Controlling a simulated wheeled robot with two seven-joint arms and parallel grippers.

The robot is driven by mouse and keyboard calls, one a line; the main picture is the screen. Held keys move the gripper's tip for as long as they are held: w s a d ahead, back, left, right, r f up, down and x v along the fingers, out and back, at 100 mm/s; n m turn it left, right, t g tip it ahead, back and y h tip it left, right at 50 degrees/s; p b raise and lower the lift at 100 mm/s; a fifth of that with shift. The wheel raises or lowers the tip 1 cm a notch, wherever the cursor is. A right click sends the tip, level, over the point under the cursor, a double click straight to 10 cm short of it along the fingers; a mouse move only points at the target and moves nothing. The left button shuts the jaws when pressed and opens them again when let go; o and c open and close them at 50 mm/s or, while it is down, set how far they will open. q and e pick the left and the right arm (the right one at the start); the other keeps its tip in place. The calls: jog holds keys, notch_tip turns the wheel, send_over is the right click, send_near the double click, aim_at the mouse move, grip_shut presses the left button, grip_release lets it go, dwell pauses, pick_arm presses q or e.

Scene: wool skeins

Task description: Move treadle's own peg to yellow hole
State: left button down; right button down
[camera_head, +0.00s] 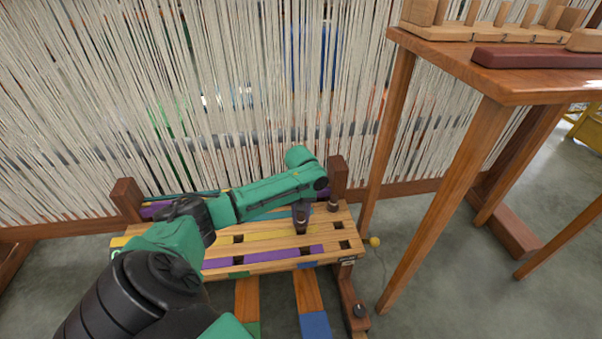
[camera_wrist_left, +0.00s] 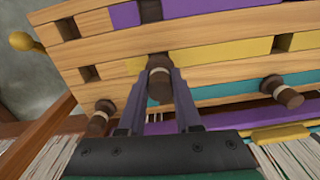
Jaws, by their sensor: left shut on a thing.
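My left gripper (camera_head: 301,222) is shut on a dark brown peg with a pale band (camera_wrist_left: 159,75). The peg is over the yellow row (camera_wrist_left: 215,55) of the slotted wooden board (camera_head: 345,233); I cannot tell whether its tip is in a hole. The yellow row also shows in the head view (camera_head: 265,236). A second peg (camera_wrist_left: 283,92) stands at the teal row (camera_wrist_left: 225,92). A third peg (camera_wrist_left: 100,118) stands near the board's edge. Below the board are two treadles, one with a blue end (camera_head: 315,324), one partly hidden with a green end (camera_head: 252,329). My right gripper is out of view.
White warp threads (camera_head: 230,90) hang behind the board. A wooden table (camera_head: 510,85) with a rack (camera_head: 480,33) stands at the right, its leg near the board. A yellow knob (camera_head: 375,241) sticks out at the board's right end. Purple strips (camera_head: 265,255) line the front row.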

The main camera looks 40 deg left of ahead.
pick_arm(q)
jog(key=shift+f, duration=0.6)
jog(key=shift+r, duration=0.15)
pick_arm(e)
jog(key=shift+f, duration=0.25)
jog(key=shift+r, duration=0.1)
pick_arm(q)
jog(key=shift+f+p, duration=0.4)
jog(key=shift+f, duration=0.2)
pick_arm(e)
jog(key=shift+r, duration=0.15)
pick_arm(q)
jog(key=c, duration=0.6)
grip_release()
